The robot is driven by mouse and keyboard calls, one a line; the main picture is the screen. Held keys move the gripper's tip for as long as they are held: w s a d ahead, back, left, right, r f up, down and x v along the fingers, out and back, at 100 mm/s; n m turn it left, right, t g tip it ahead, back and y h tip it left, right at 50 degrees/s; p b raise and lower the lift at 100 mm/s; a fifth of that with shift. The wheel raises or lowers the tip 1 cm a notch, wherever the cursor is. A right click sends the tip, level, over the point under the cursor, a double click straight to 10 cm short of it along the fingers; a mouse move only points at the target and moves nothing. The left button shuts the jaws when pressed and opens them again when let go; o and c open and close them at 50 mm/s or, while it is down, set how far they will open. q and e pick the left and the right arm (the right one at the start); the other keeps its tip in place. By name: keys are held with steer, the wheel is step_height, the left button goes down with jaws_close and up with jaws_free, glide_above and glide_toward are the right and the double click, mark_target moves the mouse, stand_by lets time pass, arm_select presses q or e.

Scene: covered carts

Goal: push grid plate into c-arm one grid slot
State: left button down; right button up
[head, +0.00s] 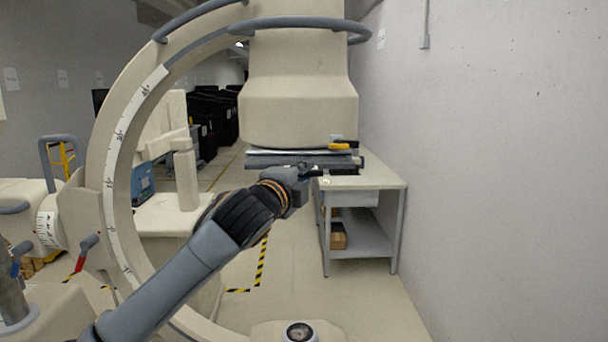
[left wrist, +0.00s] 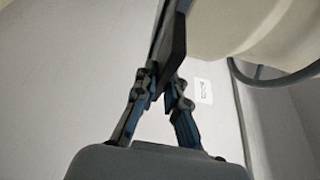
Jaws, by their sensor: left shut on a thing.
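The C-arm's large cream head (head: 298,95) hangs in the middle of the head view. Under it is a flat dark grey layered slab with a thin pale edge, where the grid slot appears to be. The grid plate (left wrist: 174,45) shows in the left wrist view as a dark, thin plate seen edge-on between the fingers. My left gripper (head: 312,173) is at the right front of the slab, and its fingers (left wrist: 160,88) are shut on the plate. How deep the plate sits in the slot is hidden. My right gripper is not in view.
The C-arm's curved arc (head: 117,150) stands on the left. A grey-legged table (head: 385,182) with a lower shelf stands behind the slab, against the right wall. A yellow-handled item (head: 339,147) shows at the slab's right end. The floor at front right is clear.

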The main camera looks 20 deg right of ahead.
arm_select(q)
steer(key=shift+w+d+r, duration=0.1)
steer(key=shift+w+d, duration=0.15)
steer(key=shift+w, duration=0.6)
steer(key=shift+w+d+f, duration=0.1)
steer(key=shift+w+d, duration=0.2)
steer(key=shift+w, duration=0.55)
steer(key=shift+w+d+r, duration=0.1)
steer(key=shift+w+d, duration=0.15)
steer(key=shift+w, duration=0.6)
steer(key=shift+w, duration=0.3)
steer(key=shift+w+d, duration=0.15)
steer(key=shift+w, duration=0.1)
steer(key=shift+w, duration=0.35)
steer(key=c, duration=1.3)
jaws_free()
steer(key=shift+c, duration=0.2)
steer(key=shift+s+a, duration=0.3)
steer(key=shift+s, duration=0.05)
steer(key=v, duration=1.1)
